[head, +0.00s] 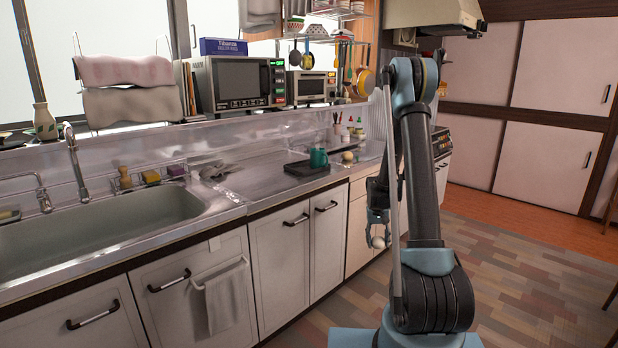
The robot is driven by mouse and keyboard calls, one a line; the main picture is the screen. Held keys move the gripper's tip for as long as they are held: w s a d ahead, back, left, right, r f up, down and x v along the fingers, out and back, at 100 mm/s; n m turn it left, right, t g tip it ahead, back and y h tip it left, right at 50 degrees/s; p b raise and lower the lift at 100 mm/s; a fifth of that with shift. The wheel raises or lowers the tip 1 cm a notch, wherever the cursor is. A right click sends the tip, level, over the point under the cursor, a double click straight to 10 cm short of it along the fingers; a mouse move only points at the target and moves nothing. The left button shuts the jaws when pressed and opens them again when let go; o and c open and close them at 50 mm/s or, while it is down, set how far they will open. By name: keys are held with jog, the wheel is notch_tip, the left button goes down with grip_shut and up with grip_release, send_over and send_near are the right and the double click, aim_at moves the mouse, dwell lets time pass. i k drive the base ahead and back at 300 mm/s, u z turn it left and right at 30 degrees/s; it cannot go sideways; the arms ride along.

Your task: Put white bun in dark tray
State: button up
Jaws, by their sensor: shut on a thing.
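My gripper (379,232) hangs low in front of the counter, right of the cupboard doors and beside my arm. It is shut on a small white round thing, which looks like the white bun (378,242), at its fingertips. The dark tray (304,168) lies flat on the counter, up and to the left of my gripper. A green mug (318,158) stands at the tray, partly over its right side; I cannot tell if it is in it.
A pale round item (347,157) sits on the counter right of the mug. Several bottles (350,127) stand behind it. The counter's front edge lies between my gripper and the tray. Bare counter (255,178) lies left of the tray; the sink (110,235) is further left.

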aim_at(299, 170)
jog(key=k, duration=0.65)
jog(key=z, duration=1.2)
jog(key=i, duration=1.95)
jog(key=u, duration=1.8)
